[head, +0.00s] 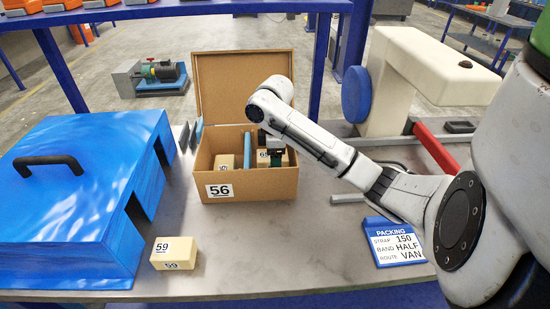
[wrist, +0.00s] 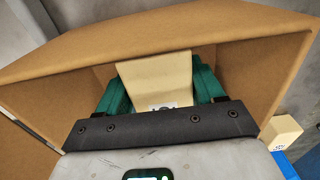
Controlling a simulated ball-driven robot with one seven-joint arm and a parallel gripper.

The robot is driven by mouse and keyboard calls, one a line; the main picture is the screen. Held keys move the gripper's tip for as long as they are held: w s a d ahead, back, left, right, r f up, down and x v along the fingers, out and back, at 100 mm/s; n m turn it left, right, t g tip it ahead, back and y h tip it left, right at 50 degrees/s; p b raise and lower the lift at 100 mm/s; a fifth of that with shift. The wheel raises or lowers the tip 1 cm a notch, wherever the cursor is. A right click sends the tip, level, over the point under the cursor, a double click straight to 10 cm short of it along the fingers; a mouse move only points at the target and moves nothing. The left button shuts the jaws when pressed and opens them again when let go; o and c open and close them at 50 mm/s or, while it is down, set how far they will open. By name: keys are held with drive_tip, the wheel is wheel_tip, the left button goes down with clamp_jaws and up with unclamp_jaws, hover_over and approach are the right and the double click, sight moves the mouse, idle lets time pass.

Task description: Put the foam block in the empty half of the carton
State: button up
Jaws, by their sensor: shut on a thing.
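The open cardboard carton (head: 285,186), marked 56, stands on the bench with its lid up. An upright blue-grey divider (head: 247,151) splits its inside. A cream foam block (head: 224,162) sits in the left half, with a blue bar (head: 236,160) beside it. My gripper (head: 270,155) reaches down into the right half. Its green jaws (wrist: 160,85) are shut on a pale foam block (wrist: 158,72), which also shows low in the right half in the head view (head: 265,160). Whether that block rests on the carton floor is hidden.
A cream block (head: 175,254) marked 59 lies on the bench in front. A blue cover (head: 80,200) with a black handle and openings stands left. A packing sign (head: 396,241) reads HALF and VAN. A cream block (wrist: 283,132) shows at the wrist view's right edge.

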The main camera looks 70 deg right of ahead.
drive_tip(key=shift+f+b, duration=0.65)
drive_tip(key=shift+f, duration=0.5)
drive_tip(key=o, duration=1.1)
drive_tip(key=shift+r+p, duration=6.55)
drive_tip(key=shift+p, duration=0.2)
drive_tip(key=shift+f, duration=0.1)
